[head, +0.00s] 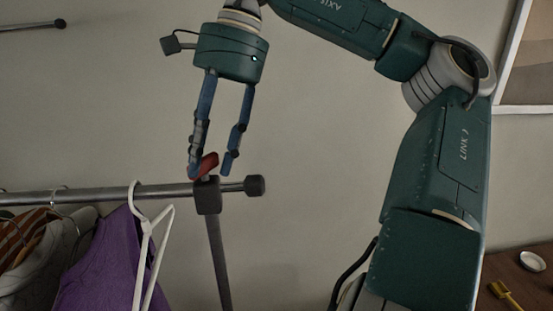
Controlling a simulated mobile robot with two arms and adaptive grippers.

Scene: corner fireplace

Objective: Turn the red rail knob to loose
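The red rail knob (209,162) sits on top of the dark joint block (208,196) where the rail meets its upright. My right gripper (211,171) points down over the knob, with one blue finger on each side of it. The left finger overlaps the knob's left edge in the picture, and I cannot tell whether it touches. A narrow gap shows between the knob and the right finger, so the gripper looks open. My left gripper is not in view.
The clothes rail (110,193) runs left from an end cap (254,185). A white hanger (147,228), a purple garment (100,262) and a striped one (22,235) hang close by. A brown surface at lower right holds a yellow object (505,296) and a white round item (532,261).

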